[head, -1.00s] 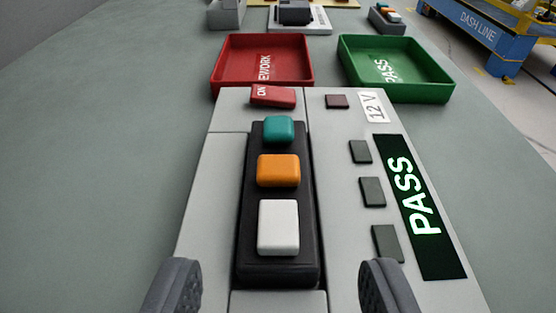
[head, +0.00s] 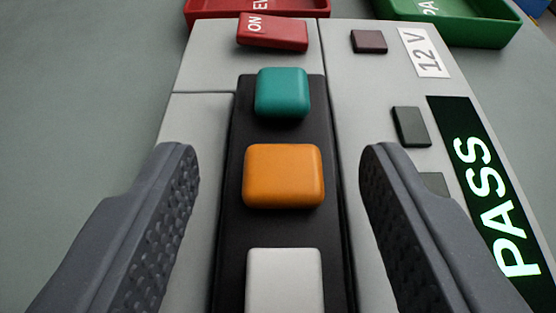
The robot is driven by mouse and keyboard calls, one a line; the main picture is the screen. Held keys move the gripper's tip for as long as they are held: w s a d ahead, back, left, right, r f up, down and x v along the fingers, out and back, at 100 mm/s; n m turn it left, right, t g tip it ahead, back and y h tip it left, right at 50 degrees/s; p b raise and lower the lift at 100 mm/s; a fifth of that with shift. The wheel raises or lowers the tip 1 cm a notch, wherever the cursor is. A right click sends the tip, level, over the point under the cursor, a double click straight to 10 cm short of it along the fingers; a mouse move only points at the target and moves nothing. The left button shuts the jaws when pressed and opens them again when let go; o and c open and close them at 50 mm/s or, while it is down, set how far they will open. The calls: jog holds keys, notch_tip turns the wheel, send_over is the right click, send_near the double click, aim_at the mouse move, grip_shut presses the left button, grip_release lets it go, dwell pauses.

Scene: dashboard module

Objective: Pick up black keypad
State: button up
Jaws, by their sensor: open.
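The black keypad (head: 233,208) sits in the grey test module (head: 345,85) in the head view. It carries a teal button (head: 282,93), an orange button (head: 283,176) and a white button (head: 284,282). Its near end is cut off by the bottom of the picture. My gripper (head: 279,160) is open, with one dark ridged finger on each side of the keypad. Gaps show between the fingers and the keypad, and nothing is held. I cannot tell how far the fingertips are above the module's surface.
A red ON switch (head: 272,32) lies just beyond the keypad. A lit PASS display (head: 490,190), dark square lamps and a 12 V label (head: 424,52) are on the right. The red tray (head: 215,10) and green tray (head: 465,30) stand behind the module.

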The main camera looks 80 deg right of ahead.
jog(key=shift+c, duration=0.3)
jog(key=c, duration=0.8)
jog(key=shift+o, duration=0.2)
jog(key=shift+r, duration=0.1)
